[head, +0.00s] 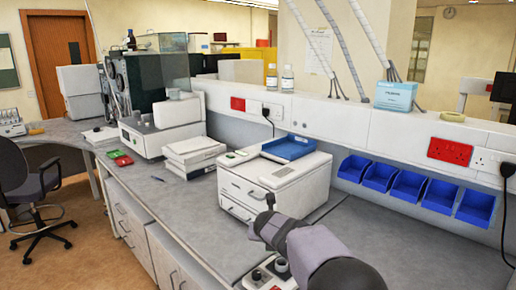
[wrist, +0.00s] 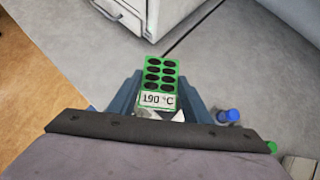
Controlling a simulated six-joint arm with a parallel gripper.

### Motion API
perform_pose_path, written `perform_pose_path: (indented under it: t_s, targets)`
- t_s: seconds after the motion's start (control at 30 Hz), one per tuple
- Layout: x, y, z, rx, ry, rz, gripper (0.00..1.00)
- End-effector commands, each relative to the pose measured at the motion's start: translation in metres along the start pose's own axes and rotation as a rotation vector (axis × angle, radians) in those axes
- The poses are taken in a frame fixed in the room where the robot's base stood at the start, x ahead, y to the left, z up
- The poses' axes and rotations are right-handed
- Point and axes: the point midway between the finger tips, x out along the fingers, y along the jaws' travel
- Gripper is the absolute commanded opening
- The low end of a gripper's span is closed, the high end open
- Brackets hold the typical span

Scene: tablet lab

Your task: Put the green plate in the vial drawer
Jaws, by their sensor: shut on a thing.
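The green plate (wrist: 163,66) has dark round wells and a white label reading 190 °C. In the wrist view it sits between the blue fingers of my gripper (wrist: 158,88), which is shut on it. I cannot make the plate out in the head view, where my arm covers that area. A white drawer unit (head: 272,180) stands just beyond my arm on the bench. Its front has drawers with handles, and they look shut. The unit's lower corner and a handle (wrist: 108,12) show at the top of the wrist view, ahead of the plate. I cannot tell which drawer is for vials.
A blue tray (head: 289,146) lies on the drawer unit. Blue bins (head: 408,187) line the wall at right. Small bottles with blue caps (wrist: 231,115) stand right of my gripper. Bare grey bench (wrist: 215,55) shows beside the unit. A balance-like machine (head: 162,125) stands further left.

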Motion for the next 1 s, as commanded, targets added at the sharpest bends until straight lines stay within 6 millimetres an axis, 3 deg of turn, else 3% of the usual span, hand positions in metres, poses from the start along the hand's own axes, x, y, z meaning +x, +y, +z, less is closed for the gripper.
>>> perform_pose_path:
  t_s: [0.03,0.2,0.5,0.8,1.0]
  targets:
    - [-0.015,0.027,-0.008,-0.038,-0.002,0.039,0.20]
    - [-0.061,0.098,-0.041,-0.153,-0.001,0.152,0.20]
    - [-0.158,0.199,-0.118,-0.364,-0.001,0.362,0.20]
    - [-0.269,0.257,-0.218,-0.588,-0.002,0.587,0.20]
    - [-0.346,0.268,-0.292,-0.749,-0.003,0.747,0.20]
